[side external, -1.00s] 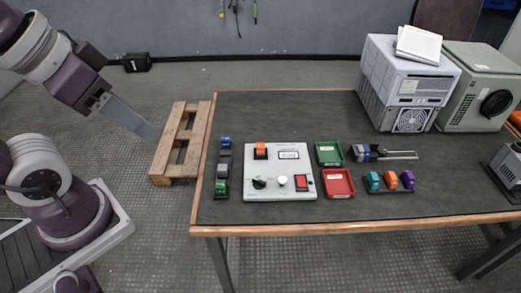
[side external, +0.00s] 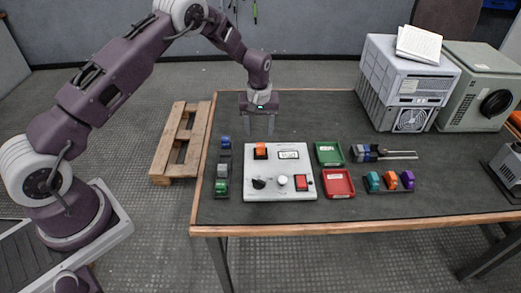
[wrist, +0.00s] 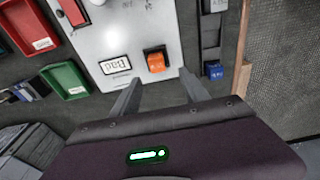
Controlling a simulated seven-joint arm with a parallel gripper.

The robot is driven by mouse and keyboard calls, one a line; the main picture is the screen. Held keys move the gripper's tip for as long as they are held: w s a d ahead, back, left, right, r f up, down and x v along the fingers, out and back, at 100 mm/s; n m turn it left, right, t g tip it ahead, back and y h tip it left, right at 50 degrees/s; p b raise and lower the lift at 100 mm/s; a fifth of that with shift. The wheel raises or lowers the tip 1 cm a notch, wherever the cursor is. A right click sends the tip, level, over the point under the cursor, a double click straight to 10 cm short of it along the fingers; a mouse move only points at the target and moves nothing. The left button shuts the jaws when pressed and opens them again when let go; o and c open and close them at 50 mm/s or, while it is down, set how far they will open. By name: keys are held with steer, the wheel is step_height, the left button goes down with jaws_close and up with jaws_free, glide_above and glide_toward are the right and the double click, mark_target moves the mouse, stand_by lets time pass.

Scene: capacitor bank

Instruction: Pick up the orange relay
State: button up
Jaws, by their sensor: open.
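An orange relay (side external: 260,153) sits upright at the upper left of the white panel (side external: 298,190). It also shows in the wrist view (wrist: 156,62), just beyond and between my fingertips. A second orange relay (side external: 391,182) stands in a row at the right, between a teal one (side external: 373,183) and a purple one (side external: 407,180). My gripper (side external: 260,134) points down by the panel's far edge, above the table, with its fingers apart. In the wrist view my gripper (wrist: 159,77) has nothing between its fingers.
The panel carries a display, a knob and a red switch (side external: 304,182). Left of it is a strip with blue (side external: 225,142), grey and green relays. Right of it are green (side external: 329,153) and red (side external: 339,183) trays and a caliper-like tool (side external: 385,154). Grey equipment boxes stand back right.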

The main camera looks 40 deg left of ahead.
mark_target(261, 145)
steer(key=f, duration=0.7)
steer(key=shift+w+f, duration=0.25)
steer(key=shift+f, duration=0.05)
jaws_close()
